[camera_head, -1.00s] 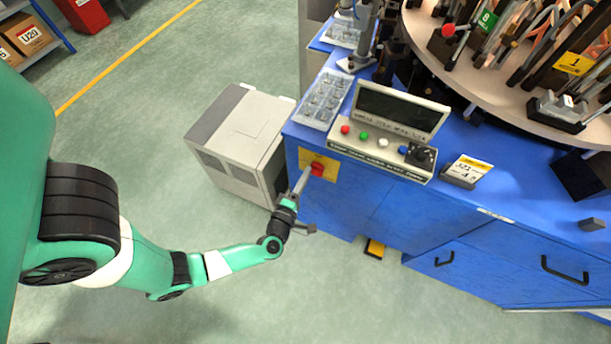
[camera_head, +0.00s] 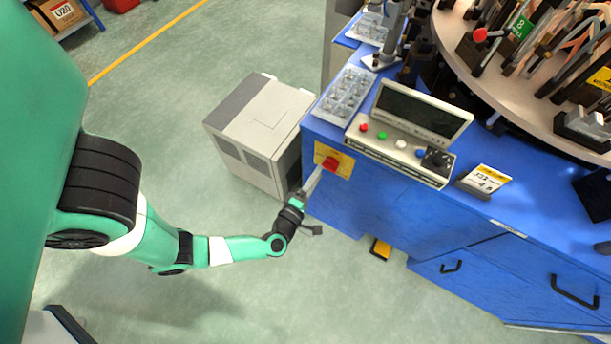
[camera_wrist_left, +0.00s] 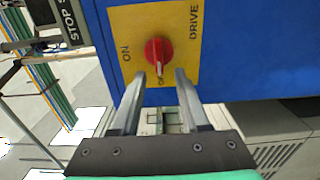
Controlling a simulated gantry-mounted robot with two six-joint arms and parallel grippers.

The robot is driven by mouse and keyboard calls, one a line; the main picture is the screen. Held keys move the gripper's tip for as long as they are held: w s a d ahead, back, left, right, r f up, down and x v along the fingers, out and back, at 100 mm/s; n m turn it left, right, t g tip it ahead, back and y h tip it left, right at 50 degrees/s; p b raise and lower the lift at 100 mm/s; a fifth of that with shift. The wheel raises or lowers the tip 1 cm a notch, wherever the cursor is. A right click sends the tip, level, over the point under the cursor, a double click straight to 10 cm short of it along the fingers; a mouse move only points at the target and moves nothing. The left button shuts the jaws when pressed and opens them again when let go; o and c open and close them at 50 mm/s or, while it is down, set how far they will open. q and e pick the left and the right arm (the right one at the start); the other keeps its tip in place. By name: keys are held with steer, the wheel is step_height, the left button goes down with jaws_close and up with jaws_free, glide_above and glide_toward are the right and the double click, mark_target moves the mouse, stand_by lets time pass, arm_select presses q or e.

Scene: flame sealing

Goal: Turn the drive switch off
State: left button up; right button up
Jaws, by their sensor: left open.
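The drive switch is a red knob (camera_head: 330,164) on a yellow plate (camera_head: 346,168) at the blue cabinet's left end. My left gripper (camera_head: 313,181) is just in front of the switch. In the left wrist view its fingers (camera_wrist_left: 160,76) are open and empty, with tips either side of and below the knob, apart from it. My right gripper is not in view.
A control box (camera_head: 400,152) with coloured buttons stands on the blue cabinet top, beside a clear tray (camera_head: 346,95). A grey machine (camera_head: 262,135) stands on the floor left of the cabinet. A round turntable (camera_head: 510,88) is at upper right.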

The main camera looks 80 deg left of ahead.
arm_select(q)
steer(key=p+v, duration=0.1)
steer(key=v, duration=0.8)
steer(key=shift+s+p, duration=0.2)
steer(key=shift+p, duration=0.15)
steer(key=shift+r, duration=0.1)
